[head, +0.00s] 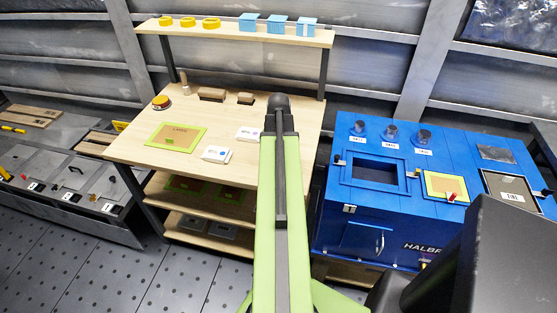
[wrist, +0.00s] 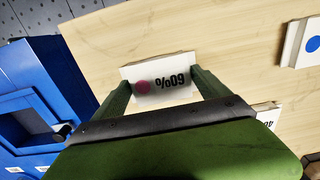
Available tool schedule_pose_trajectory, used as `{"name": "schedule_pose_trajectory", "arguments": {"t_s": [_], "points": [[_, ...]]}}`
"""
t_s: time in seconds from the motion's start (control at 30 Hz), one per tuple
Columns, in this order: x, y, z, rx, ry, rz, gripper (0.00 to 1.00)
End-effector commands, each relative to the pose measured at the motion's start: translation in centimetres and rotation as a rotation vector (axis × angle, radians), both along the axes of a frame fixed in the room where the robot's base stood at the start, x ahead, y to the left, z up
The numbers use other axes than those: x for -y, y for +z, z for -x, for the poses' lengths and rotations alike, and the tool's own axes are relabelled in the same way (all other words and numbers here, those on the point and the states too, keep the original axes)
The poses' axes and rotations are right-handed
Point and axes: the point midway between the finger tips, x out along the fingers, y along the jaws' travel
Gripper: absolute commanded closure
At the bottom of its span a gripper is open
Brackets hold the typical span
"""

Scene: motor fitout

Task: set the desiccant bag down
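The desiccant bag (wrist: 165,97) is a small white block in the wrist view, with a pink dot and an upside-down "60%" print. My gripper (wrist: 161,79) has one green finger against each end of it, so it looks shut on the bag. The light wooden bench top (wrist: 130,35) lies beneath; I cannot tell whether the bag touches it. In the head view my green arm reaches over the bench top (head: 140,145) and hides the gripper and this bag.
Two similar white blocks, one nearer (head: 216,154) and one farther (head: 249,134), lie on the bench left of my arm. A green-edged mat (head: 177,137) lies farther left. A blue cabinet (head: 345,230) stands right of the bench. A shelf (head: 230,33) spans the back.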

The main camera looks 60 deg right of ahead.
Motion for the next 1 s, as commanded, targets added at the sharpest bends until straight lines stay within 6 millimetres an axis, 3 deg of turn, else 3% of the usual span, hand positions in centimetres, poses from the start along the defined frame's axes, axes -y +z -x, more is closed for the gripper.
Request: {"name": "schedule_pose_trajectory", "arguments": {"t_s": [0.1, 0.47, 0.67, 1.0], "points": [[0.0, 0.1, 0.0, 0.0, 0.0, 0.0, 0.0], [0.0, 0.9, 0.0, 0.0, 0.001, 0.0, 0.0], [0.0, 4.0, -0.1, 0.0, 0.001, 0.0, 0.0], [-0.1, 11.3, -0.1, 0.0, 0.002, 0.0, 0.0]]}}
